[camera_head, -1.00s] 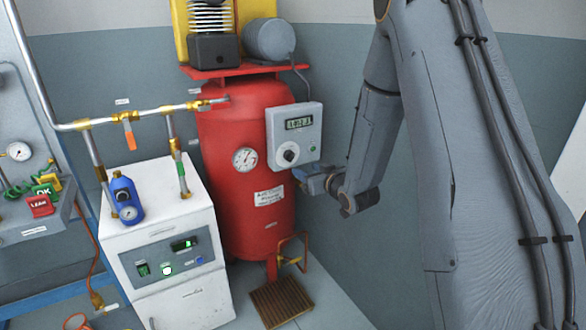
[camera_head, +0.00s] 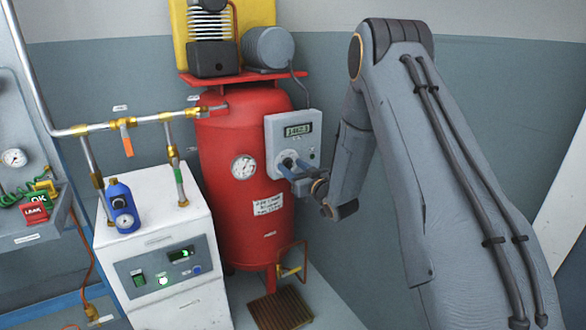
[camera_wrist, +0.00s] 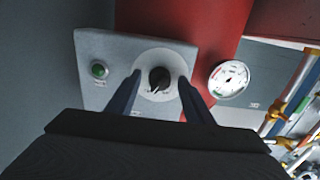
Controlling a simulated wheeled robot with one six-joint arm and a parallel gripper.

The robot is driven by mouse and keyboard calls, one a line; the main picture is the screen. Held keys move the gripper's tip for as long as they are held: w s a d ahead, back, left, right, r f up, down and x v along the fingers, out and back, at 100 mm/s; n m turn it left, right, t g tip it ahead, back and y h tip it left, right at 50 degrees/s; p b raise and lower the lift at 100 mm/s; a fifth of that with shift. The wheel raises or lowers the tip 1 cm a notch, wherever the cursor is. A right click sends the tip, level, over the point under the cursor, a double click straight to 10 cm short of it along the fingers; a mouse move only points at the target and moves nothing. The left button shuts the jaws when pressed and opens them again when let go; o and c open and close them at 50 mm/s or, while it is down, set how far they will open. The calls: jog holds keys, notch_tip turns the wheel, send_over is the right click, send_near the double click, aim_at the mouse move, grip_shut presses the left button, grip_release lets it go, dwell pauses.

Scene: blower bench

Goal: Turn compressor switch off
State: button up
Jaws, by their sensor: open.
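The compressor is a red upright tank (camera_head: 235,225) with a grey control box (camera_head: 297,128) on its right front. In the wrist view my gripper (camera_wrist: 160,82) is open, with one blue finger on each side of the knob. A gap shows between the fingers and the knob.
A green round button (camera_wrist: 99,71) sits beside the knob on the box. A pressure gauge (camera_head: 244,167) is on the tank front. A white dryer cabinet (camera_head: 160,240) with a blue filter (camera_head: 122,205) stands to the left, under metal piping (camera_head: 140,122).

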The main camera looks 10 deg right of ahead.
jog(key=c, duration=1)
jog(key=shift+c, duration=0.2)
jog(key=shift+n, duration=0.3)
jog(key=n+b, duration=0.1)
jog(key=n, duration=0.4)
jog(key=shift+w+b, duration=0.1)
jog(key=shift+b, duration=0.2)
jog(key=n+b, duration=0.1)
jog(key=n, duration=0.5)
jog(key=shift+b, duration=0.35)
jog(key=shift+n, duration=0.3)
jog(key=o, duration=1)
